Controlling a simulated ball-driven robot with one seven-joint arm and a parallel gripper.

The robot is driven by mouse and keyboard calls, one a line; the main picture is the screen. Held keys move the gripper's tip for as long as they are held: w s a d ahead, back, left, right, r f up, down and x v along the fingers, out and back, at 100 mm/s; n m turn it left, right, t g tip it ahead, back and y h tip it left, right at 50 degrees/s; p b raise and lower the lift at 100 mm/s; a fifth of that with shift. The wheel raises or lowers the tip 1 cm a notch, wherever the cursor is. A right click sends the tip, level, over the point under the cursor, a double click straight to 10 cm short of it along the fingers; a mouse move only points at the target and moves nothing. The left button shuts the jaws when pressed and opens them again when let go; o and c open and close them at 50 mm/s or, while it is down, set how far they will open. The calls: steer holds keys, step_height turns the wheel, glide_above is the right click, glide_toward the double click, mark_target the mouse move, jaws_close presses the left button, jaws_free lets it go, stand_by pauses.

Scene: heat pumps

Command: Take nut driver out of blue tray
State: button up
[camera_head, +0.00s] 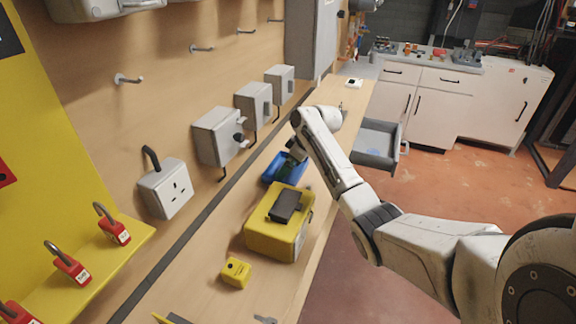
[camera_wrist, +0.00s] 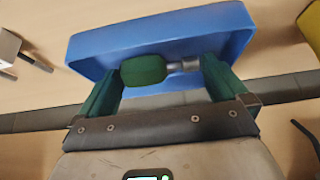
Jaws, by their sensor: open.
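The blue tray (camera_head: 270,174) sits on the wooden bench, beyond the yellow box. In the wrist view the blue tray (camera_wrist: 100,43) fills the upper middle. The nut driver (camera_wrist: 146,70), with a green handle and a grey metal shaft, lies in the tray. My gripper (camera_wrist: 160,75) is open, its two green fingers reaching to the tray. One finger is near the handle end and the other near the shaft end, with the nut driver across the gap. In the head view my gripper (camera_head: 295,155) is over the tray, and the tool is hard to make out.
A yellow box (camera_head: 262,235) with a dark device (camera_head: 286,205) on top stands close to the tray's near side. Grey wall boxes (camera_head: 217,136) line the left. A small yellow block (camera_head: 235,272) lies nearer. An open grey drawer (camera_head: 376,143) is at right.

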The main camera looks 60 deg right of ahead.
steer(key=shift+c, duration=0.2)
steer(key=c, duration=0.7)
steer(key=shift+c, duration=0.2)
steer(key=shift+r, duration=0.15)
